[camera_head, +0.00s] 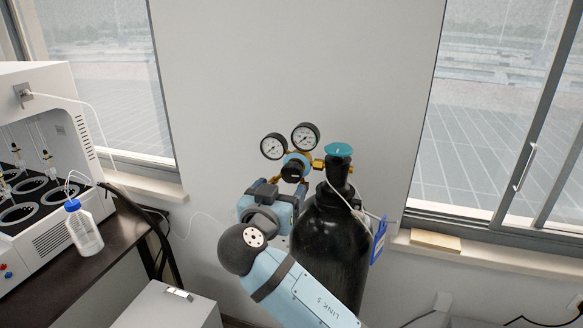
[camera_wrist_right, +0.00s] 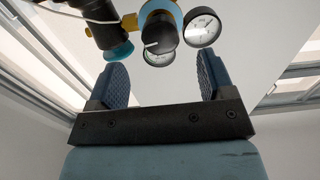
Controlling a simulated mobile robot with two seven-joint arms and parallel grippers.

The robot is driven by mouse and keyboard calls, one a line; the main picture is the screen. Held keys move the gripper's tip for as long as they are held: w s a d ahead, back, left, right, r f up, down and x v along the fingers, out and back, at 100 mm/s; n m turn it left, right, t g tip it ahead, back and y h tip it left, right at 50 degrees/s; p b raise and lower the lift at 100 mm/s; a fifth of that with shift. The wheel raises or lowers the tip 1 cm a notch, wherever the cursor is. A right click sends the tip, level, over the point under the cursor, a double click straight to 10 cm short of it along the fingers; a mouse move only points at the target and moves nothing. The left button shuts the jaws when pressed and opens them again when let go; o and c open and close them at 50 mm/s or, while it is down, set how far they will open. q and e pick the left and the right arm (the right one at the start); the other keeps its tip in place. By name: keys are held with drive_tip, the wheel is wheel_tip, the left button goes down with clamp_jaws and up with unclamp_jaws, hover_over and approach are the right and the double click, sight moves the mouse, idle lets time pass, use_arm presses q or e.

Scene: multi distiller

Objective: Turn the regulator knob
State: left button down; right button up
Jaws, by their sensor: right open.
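The regulator knob (camera_head: 293,171) is black and sits on the front of a blue and brass regulator, below two round gauges (camera_head: 305,136). It also shows in the wrist view (camera_wrist_right: 160,34), at the top middle, past my fingers. My right gripper (camera_head: 279,184) is just below and in front of the knob in the head view. In the wrist view its two ribbed blue fingers (camera_wrist_right: 162,78) are spread wide with nothing between them. The knob lines up with the gap but appears apart from both fingers. My left gripper is not in view.
A black gas cylinder (camera_head: 341,250) with a teal valve handwheel (camera_head: 339,150) stands right of the regulator, partly behind my right arm. A dark table (camera_head: 122,250) with a white distiller (camera_head: 42,90) and a blue-capped bottle (camera_head: 84,232) is at left.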

sight(290, 175)
drive_tip(key=p+x, duration=0.2)
drive_tip(key=x, duration=0.4)
drive_tip(key=shift+w+r, duration=0.15)
drive_tip(key=shift+w, duration=0.05)
drive_tip(key=shift+w+d+f, duration=0.2)
drive_tip(key=shift+w+d, duration=0.1)
drive_tip(key=shift+w, duration=0.45)
drive_tip(key=c, duration=0.8)
drive_tip(key=shift+c, duration=0.5)
